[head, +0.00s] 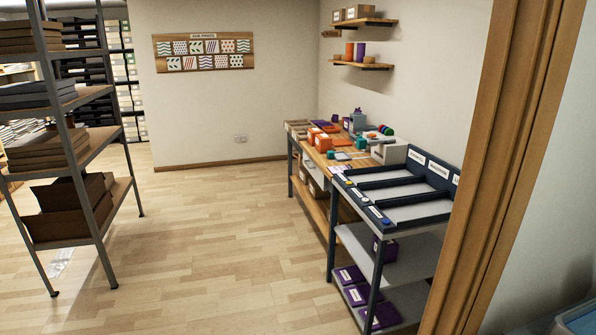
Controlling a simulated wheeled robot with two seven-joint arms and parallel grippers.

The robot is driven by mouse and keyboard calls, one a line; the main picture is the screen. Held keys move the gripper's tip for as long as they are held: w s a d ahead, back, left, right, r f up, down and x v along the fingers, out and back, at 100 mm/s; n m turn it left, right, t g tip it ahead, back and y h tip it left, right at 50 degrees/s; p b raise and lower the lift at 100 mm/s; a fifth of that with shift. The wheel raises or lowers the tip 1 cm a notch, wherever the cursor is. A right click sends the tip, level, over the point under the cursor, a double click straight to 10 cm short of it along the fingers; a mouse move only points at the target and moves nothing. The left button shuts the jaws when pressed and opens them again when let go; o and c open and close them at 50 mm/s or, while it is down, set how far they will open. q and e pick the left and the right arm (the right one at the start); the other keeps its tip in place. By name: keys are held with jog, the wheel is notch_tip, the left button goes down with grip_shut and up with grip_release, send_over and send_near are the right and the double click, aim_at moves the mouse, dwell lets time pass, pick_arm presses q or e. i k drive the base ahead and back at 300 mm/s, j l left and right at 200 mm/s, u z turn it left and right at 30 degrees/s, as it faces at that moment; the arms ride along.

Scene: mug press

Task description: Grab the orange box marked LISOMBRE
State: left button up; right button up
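Orange boxes stand on the wooden workbench (345,157) across the room, against the right wall. One orange box (323,143) with a pale label is near the bench's front edge, and a smaller orange item (313,133) is just behind it. The lettering is too small to read, so I cannot tell which is marked LISOMBRE. Neither of my grippers is in view.
A dark cart (390,190) with labelled compartments stands in front of the bench, with purple boxes (356,294) on its lower shelf. A wooden door frame (510,150) is close on the right. A metal rack (78,140) stands left. The floor (200,240) between is clear.

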aim_at(312, 132)
jog(key=i+u, duration=0.25)
jog(key=i, duration=0.6)
jog(key=i+l+u, duration=0.2)
jog(key=i, duration=0.65)
jog(key=i+j, duration=0.1)
jog(key=i, duration=1.6)
jog(key=j+z, duration=0.05)
